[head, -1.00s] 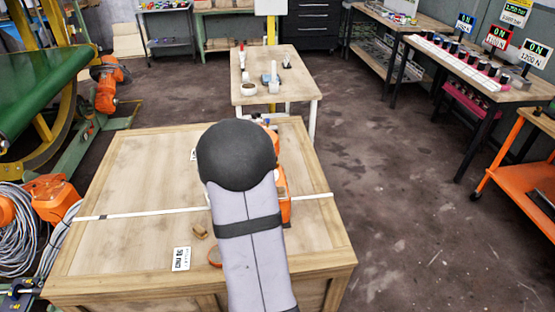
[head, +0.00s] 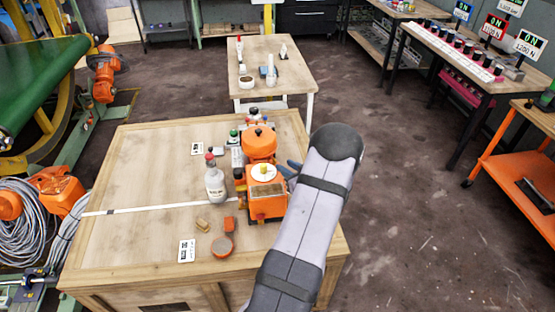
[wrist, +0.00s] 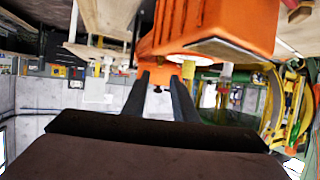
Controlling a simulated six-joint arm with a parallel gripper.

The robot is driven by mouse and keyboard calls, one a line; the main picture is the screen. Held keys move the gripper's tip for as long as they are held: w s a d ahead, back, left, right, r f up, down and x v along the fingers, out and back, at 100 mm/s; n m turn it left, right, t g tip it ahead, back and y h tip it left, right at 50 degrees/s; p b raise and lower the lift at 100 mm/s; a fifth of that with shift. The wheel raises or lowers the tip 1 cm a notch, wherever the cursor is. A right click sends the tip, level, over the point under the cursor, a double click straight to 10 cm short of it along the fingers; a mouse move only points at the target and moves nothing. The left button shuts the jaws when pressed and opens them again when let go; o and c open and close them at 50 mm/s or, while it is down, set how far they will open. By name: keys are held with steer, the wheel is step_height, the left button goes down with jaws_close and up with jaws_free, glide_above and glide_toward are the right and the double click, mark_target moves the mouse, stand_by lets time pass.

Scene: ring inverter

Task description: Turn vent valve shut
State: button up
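An orange machine (head: 262,185) with a round orange top and a white disc (head: 263,172) stands on the wooden crate (head: 140,170). It also fills the upper middle of the wrist view (wrist: 225,25). I cannot tell for sure which part is the vent valve. A small green-based knob (head: 234,137) shows at the machine's back left. My gripper (wrist: 160,82) has two dark fingers apart below the orange body, with a small dark piece in view between them. I cannot tell whether they touch anything. In the head view my arm hides most of the gripper, at the machine's right side.
A round orange-rimmed dish (head: 222,247) and a small tan block (head: 202,225) lie in front. The crate's left half is mostly clear. A small table (head: 290,85) stands behind.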

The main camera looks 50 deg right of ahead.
mark_target(275, 160)
steer(key=shift+p+x, duration=1.1)
steer(key=shift+x, duration=2.55)
steer(key=shift+c, duration=0.4)
jaws_close()
